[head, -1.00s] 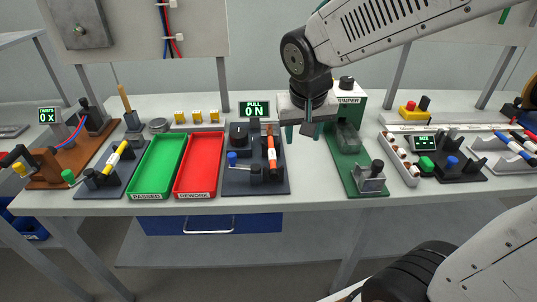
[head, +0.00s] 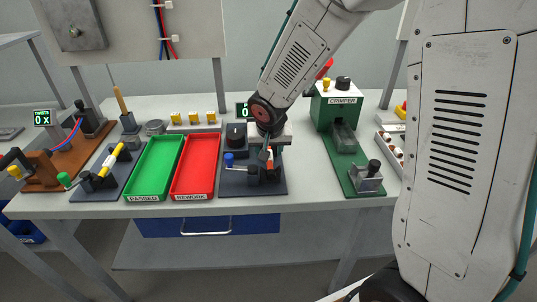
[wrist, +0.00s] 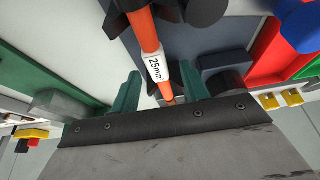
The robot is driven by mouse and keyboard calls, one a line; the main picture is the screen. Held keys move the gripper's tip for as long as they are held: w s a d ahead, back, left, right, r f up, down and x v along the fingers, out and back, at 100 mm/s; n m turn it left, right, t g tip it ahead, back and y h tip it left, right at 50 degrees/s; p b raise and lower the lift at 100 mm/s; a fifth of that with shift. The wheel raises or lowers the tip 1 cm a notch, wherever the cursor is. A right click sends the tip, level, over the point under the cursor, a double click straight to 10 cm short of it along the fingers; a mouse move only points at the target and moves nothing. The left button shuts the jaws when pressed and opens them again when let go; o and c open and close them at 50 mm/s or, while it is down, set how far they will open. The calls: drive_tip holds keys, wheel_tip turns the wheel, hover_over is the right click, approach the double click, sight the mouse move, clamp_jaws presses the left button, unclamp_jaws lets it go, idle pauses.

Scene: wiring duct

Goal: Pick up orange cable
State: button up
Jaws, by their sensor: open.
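The orange cable (wrist: 144,30) has a white band marked "25mm²". It lies along the dark pull-test fixture (head: 226,187), and in the head view only a short piece of it (head: 269,160) shows beneath my arm. My gripper (wrist: 158,90) is open. In the wrist view its two teal fingers stand on either side of the cable, the left one farther from it than the right.
The red REWORK tray (head: 195,165) and green PASSED tray (head: 155,168) lie left of the fixture. The green crimper (head: 342,115) stands to its right, with bare bench (head: 307,165) between. A blue-knobbed crank (head: 230,160) sits on the fixture's left side.

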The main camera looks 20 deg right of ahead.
drive_tip(key=shift+w+f, duration=0.1)
drive_tip(key=shift+f, duration=0.1)
clamp_jaws()
drive_tip(key=shift+r, duration=0.1)
